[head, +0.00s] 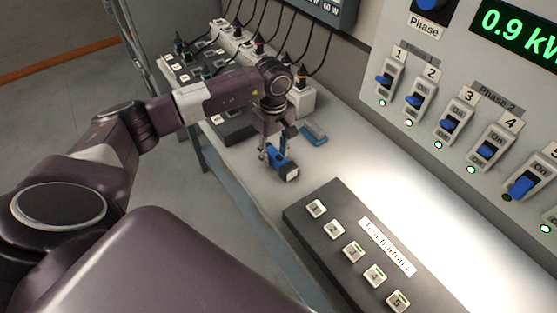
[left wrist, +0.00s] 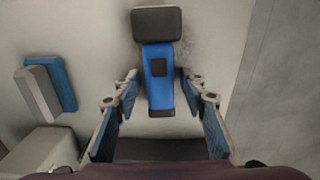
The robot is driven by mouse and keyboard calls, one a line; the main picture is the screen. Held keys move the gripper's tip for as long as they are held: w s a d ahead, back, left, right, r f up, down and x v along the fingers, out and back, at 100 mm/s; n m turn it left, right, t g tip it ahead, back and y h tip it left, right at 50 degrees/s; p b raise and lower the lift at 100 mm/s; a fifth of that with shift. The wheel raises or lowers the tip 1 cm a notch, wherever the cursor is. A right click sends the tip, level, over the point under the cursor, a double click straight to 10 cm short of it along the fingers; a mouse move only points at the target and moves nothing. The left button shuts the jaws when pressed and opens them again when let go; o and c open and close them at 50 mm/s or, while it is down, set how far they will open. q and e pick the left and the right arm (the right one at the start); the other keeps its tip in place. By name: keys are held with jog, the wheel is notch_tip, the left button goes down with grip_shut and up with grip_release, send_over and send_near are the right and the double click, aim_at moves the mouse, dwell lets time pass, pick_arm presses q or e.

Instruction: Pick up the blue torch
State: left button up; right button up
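The blue torch (head: 290,173) has a dark head and lies on the white bench top. In the left wrist view the torch (left wrist: 158,72) has its head at the top, away from my gripper. My left gripper (head: 275,149) is above the torch and points down at it. In the left wrist view the left gripper (left wrist: 162,92) is open. Its fingers stand on either side of the torch's tail end, with a gap on each side. My right gripper is not in view.
A blue and grey block (head: 313,133) lies on the bench beside the torch. A dark panel of test buttons (head: 322,240) is at the front. Power strips with plugs and cables (head: 225,45) stand at the back. The fader wall panel (head: 430,65) rises on the right.

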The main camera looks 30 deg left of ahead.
pick_arm(q)
grip_shut()
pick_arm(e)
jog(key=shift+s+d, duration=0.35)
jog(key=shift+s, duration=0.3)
pick_arm(q)
jog(key=shift+r, duration=0.15)
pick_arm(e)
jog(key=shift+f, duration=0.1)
pick_arm(q)
notch_tip(320, 180, up, 19)
jog(key=b, duration=0.3)
notch_tip(320, 180, up, 7)
jog(key=p, duration=0.6)
send_over(275, 153)
jog(key=shift+s, duration=0.1)
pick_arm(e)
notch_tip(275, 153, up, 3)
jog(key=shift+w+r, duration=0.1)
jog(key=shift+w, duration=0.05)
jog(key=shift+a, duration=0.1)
